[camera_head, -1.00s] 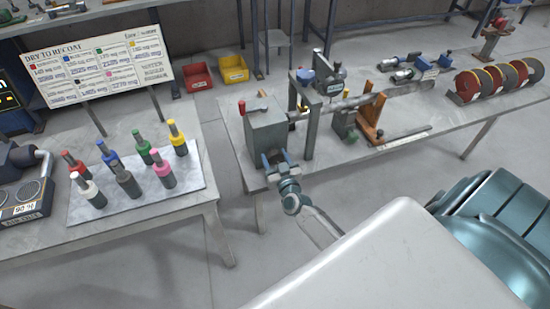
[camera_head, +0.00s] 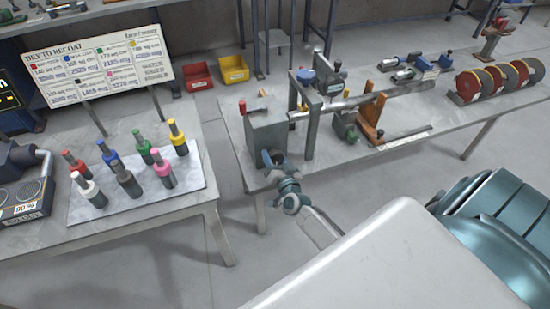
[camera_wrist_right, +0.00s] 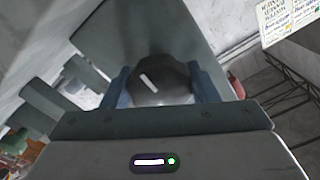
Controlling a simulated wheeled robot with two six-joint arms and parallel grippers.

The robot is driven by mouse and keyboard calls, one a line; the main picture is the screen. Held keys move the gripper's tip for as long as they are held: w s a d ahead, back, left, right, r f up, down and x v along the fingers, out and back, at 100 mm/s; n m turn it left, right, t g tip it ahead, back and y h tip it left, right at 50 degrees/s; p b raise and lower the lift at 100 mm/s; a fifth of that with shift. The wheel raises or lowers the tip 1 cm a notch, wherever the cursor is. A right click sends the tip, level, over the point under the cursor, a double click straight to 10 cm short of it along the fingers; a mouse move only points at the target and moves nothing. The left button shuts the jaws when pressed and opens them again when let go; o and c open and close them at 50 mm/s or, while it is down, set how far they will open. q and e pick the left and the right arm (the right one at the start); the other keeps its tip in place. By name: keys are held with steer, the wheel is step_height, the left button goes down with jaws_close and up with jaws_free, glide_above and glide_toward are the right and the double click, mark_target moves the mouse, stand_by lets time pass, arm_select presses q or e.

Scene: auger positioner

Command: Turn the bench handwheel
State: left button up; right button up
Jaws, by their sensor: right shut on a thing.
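The handwheel (camera_wrist_right: 160,85) is a dark round knob with a white mark, seen in the right wrist view. My right gripper (camera_wrist_right: 160,90) has its two blue fingers on either side of the wheel and is shut on it. In the head view my right gripper (camera_head: 272,157) is at the front face of the grey gearbox (camera_head: 267,129), which has a red-topped lever (camera_head: 242,107). There the gripper mostly hides the wheel. A long metal auger shaft (camera_head: 340,106) runs right from the gearbox through a grey frame (camera_head: 311,130). My left gripper is not in view.
A wooden support (camera_head: 372,118) stands under the shaft on the bench (camera_head: 440,125). Several discs (camera_head: 495,83) stand at the bench's right. Several coloured bottles (camera_head: 130,165) stand on the left table before a sign board (camera_head: 100,68). A floor gap separates the tables.

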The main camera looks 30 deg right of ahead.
steer(key=m, duration=0.5)
steer(key=shift+b, duration=0.3)
steer(key=shift+m, duration=0.3)
steer(key=o, duration=1)
steer(key=b+v, duration=0.1)
steer(key=v, duration=1)
steer(key=shift+w+d, duration=0.1)
